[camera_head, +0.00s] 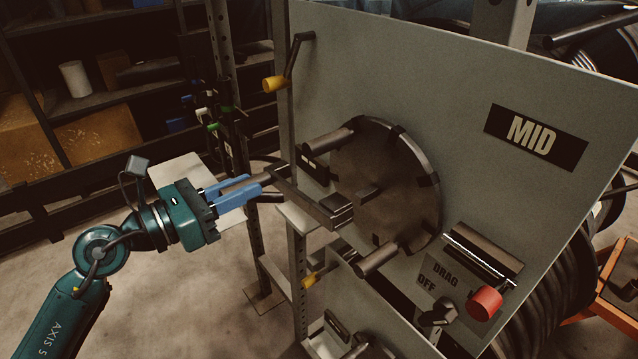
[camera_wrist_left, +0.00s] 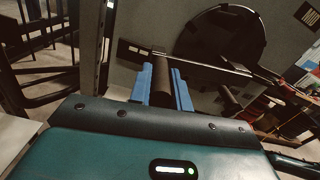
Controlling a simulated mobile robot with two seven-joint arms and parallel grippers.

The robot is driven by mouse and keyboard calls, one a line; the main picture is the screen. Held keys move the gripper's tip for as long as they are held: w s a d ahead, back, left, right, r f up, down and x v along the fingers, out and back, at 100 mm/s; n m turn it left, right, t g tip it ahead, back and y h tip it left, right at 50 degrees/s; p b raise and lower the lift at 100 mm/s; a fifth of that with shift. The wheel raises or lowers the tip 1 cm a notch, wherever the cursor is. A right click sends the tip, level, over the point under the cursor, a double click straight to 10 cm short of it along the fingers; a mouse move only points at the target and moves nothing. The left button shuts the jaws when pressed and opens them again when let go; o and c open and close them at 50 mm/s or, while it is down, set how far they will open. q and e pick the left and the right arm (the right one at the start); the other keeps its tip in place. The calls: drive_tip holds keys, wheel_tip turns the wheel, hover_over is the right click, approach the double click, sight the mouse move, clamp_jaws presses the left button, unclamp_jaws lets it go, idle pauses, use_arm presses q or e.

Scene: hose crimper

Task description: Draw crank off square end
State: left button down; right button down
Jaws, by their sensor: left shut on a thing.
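My left gripper (camera_head: 256,184) has blue fingers and is shut on the crank's grip, in front of the grey panel. The crank (camera_head: 308,200) is a dark bent bar; its arm slants down to the right to a blocky socket end near the disc. In the left wrist view, the dark grip stands between the blue fingers (camera_wrist_left: 162,84) and the thin crank arm (camera_wrist_left: 212,64) runs right. The square end (camera_head: 368,194) is a short dark stub at the middle of the round disc. The socket is close beside it; I cannot tell whether they touch. My right gripper is not in view.
The big dark disc (camera_head: 385,170) carries handle bars at its upper left and bottom. Shelves stand at the left. Floor is open below my arm.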

use_arm(q)
drive_tip(key=shift+b+v, duration=0.4)
drive_tip(key=shift+v, duration=0.6)
drive_tip(key=shift+s+a, duration=0.1)
drive_tip(key=shift+r, duration=0.1)
